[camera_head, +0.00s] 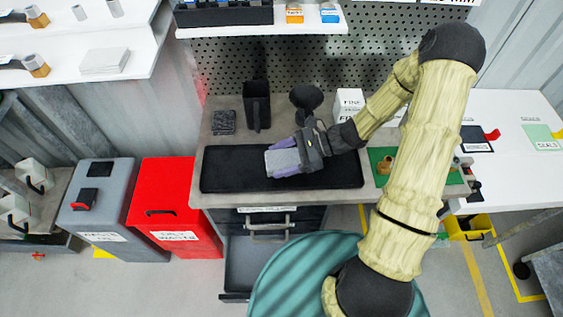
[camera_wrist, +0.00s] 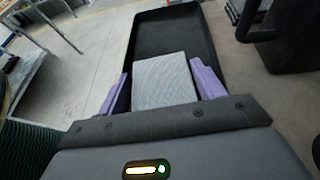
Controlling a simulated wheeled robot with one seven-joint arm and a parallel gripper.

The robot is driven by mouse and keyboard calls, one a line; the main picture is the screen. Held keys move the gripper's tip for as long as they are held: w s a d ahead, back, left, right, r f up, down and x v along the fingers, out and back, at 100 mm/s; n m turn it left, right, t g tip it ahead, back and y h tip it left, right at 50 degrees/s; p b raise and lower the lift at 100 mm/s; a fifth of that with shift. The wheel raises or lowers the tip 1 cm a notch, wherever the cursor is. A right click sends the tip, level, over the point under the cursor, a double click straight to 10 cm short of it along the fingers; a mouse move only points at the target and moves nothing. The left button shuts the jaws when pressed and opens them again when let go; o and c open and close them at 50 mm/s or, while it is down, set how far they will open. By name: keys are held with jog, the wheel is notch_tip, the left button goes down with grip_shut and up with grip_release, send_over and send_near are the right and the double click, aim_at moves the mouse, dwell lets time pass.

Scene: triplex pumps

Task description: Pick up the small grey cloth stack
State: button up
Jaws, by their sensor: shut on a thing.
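The small grey cloth stack (camera_head: 282,160) is a light grey block between the purple fingers of my gripper (camera_head: 283,158), over the black mat or tray (camera_head: 225,174) on the workbench. In the wrist view the grey stack (camera_wrist: 164,80) sits between the two purple fingers of my gripper (camera_wrist: 165,88), one on each side. The gripper is shut on it. The wrist view shows the black tray (camera_wrist: 170,33) beyond and around the stack. I cannot tell whether the stack touches the tray surface.
A black holder (camera_head: 257,105) and a dark textured stack (camera_head: 223,122) stand behind the tray. A round black item (camera_head: 306,97) and white boxes (camera_head: 349,103) are near my gripper. A green mat with parts (camera_head: 384,160) lies right. The tray's left part is clear.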

aim_at(281, 159)
notch_tip(281, 159, up, 7)
jog(key=shift+w+r, duration=0.1)
jog(key=shift+r, duration=0.1)
jog(key=shift+a, duration=0.1)
dwell(0.6)
